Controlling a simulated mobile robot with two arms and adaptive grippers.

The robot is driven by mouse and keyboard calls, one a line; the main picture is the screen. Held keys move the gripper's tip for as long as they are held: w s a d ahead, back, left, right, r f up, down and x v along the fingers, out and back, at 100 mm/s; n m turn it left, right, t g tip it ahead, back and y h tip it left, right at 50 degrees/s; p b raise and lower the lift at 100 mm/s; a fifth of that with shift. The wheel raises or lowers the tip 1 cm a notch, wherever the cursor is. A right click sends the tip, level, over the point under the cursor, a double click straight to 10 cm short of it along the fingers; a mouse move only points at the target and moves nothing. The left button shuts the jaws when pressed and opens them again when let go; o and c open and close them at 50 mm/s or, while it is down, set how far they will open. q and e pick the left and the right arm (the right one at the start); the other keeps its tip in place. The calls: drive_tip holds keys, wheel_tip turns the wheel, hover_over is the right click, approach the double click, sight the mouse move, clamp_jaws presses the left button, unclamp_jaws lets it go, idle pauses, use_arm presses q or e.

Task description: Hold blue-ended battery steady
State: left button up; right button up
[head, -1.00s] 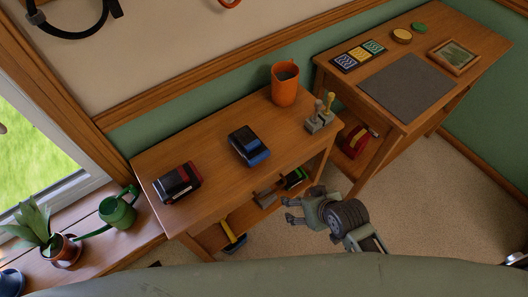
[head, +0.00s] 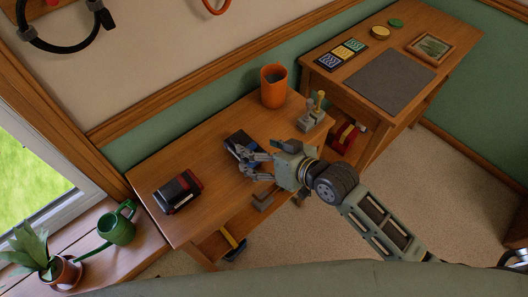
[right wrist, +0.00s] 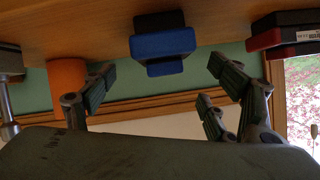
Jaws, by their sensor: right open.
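The blue-ended battery (head: 236,140), a black block with a blue end, lies on the wooden table; my gripper partly hides it in the head view. My right gripper (head: 246,160) is open and empty at its near side. In the right wrist view the battery's blue end (right wrist: 163,43) faces the spread fingers (right wrist: 160,82), with a gap between. I cannot tell whether any finger touches it. A red-ended black battery (head: 178,192) lies further left on the table and also shows in the right wrist view (right wrist: 285,36). My left gripper is not in view.
An orange mug (head: 273,92) stands behind the battery. A small grey stand with pegs (head: 312,116) is to the right. The tabletop (head: 208,163) is bare between the batteries. A second table (head: 450,80) stands at right.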

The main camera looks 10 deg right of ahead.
sight(246, 145)
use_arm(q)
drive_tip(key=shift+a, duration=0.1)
use_arm(e)
drive_tip(key=x, duration=0.6)
drive_tip(key=shift+w+a+f, duration=0.1)
drive_tip(key=shift+w+a, duration=0.05)
drive_tip(key=shift+c, duration=0.5)
drive_tip(key=c, duration=1.5)
drive_tip(key=o, duration=1.6)
drive_tip(key=shift+c, duration=0.2)
drive_tip(key=c, duration=1.4)
drive_tip(key=shift+o, duration=0.2)
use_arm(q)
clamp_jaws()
